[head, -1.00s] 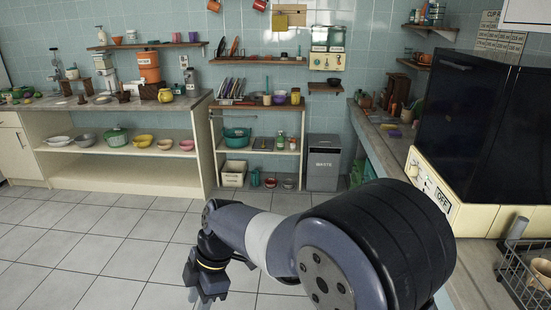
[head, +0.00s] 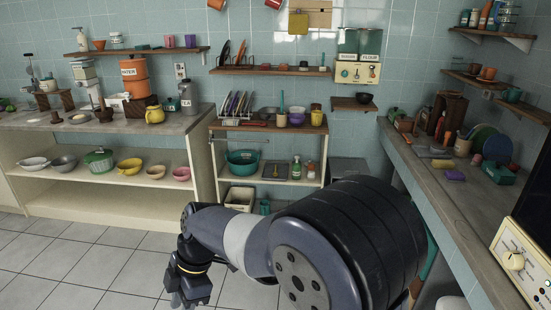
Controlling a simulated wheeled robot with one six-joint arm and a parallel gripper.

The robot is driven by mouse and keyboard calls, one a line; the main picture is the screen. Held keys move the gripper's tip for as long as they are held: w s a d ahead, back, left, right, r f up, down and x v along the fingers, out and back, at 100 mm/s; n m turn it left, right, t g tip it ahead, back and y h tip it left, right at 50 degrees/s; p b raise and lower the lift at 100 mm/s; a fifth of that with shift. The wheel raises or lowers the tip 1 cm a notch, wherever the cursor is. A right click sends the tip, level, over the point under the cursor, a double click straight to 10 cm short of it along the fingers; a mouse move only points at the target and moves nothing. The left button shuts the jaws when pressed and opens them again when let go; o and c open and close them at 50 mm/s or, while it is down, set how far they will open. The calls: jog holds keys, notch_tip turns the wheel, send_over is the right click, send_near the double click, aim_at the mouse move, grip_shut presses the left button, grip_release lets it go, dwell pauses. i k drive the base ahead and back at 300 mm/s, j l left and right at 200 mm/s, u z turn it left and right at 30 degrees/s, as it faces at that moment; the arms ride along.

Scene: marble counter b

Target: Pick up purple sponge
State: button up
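A small flat purple block that looks like the purple sponge (head: 455,175) lies on the right-hand counter (head: 450,212). A yellow block of similar size (head: 442,163) lies just behind it. My gripper (head: 187,300) hangs low at the left of my arm, over the floor, far from the purple block. Nothing shows in it, but its fingertips are small and dark at the bottom edge, so I cannot tell whether it is open or shut.
Plates (head: 490,142), a teal box (head: 499,172) and bottles stand near the purple block. A cream appliance with a knob (head: 515,262) stands at the counter's near right end. Shelving with bowls (head: 130,167) lines the back. Tiled floor (head: 70,262) is clear at left.

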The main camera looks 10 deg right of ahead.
aim_at(450, 177)
jog(key=i+z, duration=0.2)
jog(key=i, duration=0.35)
jog(key=i+j+z, duration=0.2)
jog(key=i, duration=0.35)
jog(key=i+j+z, duration=0.2)
jog(key=i, duration=0.35)
jog(key=i+z, duration=0.25)
jog(key=z, duration=0.2)
jog(key=i+z, duration=0.25)
jog(key=z, duration=0.25)
jog(key=i+j+z, duration=0.2)
jog(key=z, duration=0.25)
jog(key=i+j+z, duration=0.25)
jog(key=z, duration=0.2)
jog(key=i+j+z, duration=0.1)
jog(key=z, duration=0.35)
jog(key=i+j+z, duration=0.15)
jog(key=z, duration=0.3)
jog(key=i+j+z, duration=0.2)
jog(key=z, duration=0.25)
jog(key=j+z, duration=0.25)
jog(key=z, duration=0.2)
jog(key=i+j+z, duration=0.25)
jog(key=k+j, duration=0.05)
jog(key=k, duration=0.05)
